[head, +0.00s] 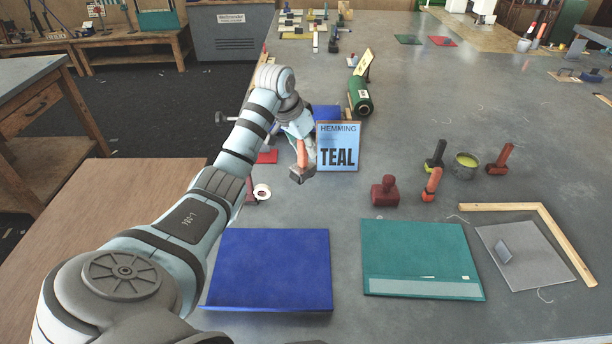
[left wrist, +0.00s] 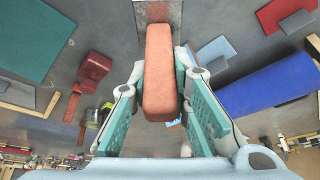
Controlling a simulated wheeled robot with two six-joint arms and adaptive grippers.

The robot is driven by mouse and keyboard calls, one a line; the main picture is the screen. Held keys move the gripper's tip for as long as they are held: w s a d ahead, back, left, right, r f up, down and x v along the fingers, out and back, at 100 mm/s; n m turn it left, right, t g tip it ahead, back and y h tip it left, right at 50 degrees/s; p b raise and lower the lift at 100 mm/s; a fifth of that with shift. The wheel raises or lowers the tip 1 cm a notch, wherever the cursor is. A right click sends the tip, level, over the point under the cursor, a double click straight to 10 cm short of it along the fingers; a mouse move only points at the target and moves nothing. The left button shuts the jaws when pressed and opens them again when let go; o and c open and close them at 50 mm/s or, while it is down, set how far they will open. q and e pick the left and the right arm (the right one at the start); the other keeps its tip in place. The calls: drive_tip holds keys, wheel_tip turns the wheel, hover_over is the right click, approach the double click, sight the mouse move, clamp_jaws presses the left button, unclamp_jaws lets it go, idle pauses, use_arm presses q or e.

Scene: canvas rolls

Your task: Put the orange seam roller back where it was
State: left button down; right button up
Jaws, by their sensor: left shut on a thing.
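The orange seam roller (head: 303,156) is in my left gripper (head: 299,137), above the table beside the blue TEAL sign. Its orange handle points up and its dark grey head hangs below. In the left wrist view the orange handle (left wrist: 158,75) lies between the teal fingers of my left gripper (left wrist: 160,80), with a grey metal part at its far end. The gripper is shut on it. Whether the head touches the table is unclear. My right gripper is not in view.
The HEMMING TEAL sign (head: 338,146) stands just right of the gripper. A dark red block (head: 385,190), a small orange item (head: 432,184), a yellow-handled tool (head: 435,155), a yellow tin (head: 466,165) and a red-handled tool (head: 500,159) stand further right. Blue (head: 270,270) and teal (head: 418,255) sheets lie in front.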

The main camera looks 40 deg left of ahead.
sight(306, 175)
use_arm(q)
drive_tip(key=f, duration=0.5)
drive_tip(key=shift+s+f, duration=0.15)
drive_tip(key=shift+s, duration=0.15)
drive_tip(key=f, duration=0.4)
drive_tip(key=shift+w+d+b, duration=0.1)
drive_tip(key=shift+w+b, duration=0.15)
drive_tip(key=shift+b, duration=0.05)
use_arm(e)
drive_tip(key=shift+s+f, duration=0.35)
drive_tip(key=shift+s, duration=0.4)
use_arm(q)
drive_tip(key=shift+s, duration=0.1)
drive_tip(key=shift+s+f, duration=0.1)
drive_tip(key=shift+f, duration=0.15)
